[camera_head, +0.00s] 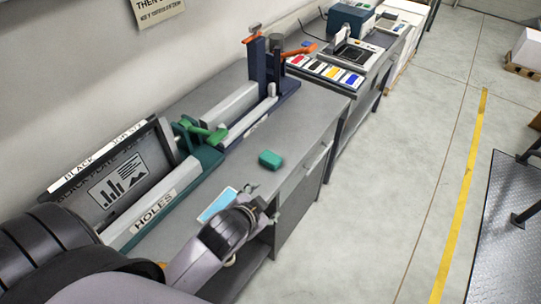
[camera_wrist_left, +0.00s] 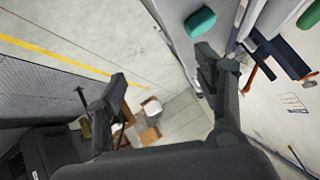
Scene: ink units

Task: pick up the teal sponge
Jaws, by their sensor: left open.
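The teal sponge (camera_head: 270,159) lies on the grey workbench top, near its front edge. It also shows in the left wrist view (camera_wrist_left: 200,22) at the top, beyond my fingertips and right of centre. My left gripper (camera_head: 264,202) is at the bench's front edge, nearer to me than the sponge and apart from it. In the left wrist view my left gripper (camera_wrist_left: 160,80) has its two dark fingers spread wide with nothing between them. My right gripper is in neither view.
A machine labelled HOLES (camera_head: 154,208) and a blue and grey press (camera_head: 245,105) stand along the back of the workbench (camera_head: 305,122). A light blue sheet (camera_head: 217,204) lies beside my left arm. Bench top around the sponge is clear. Open floor (camera_head: 400,150) lies right.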

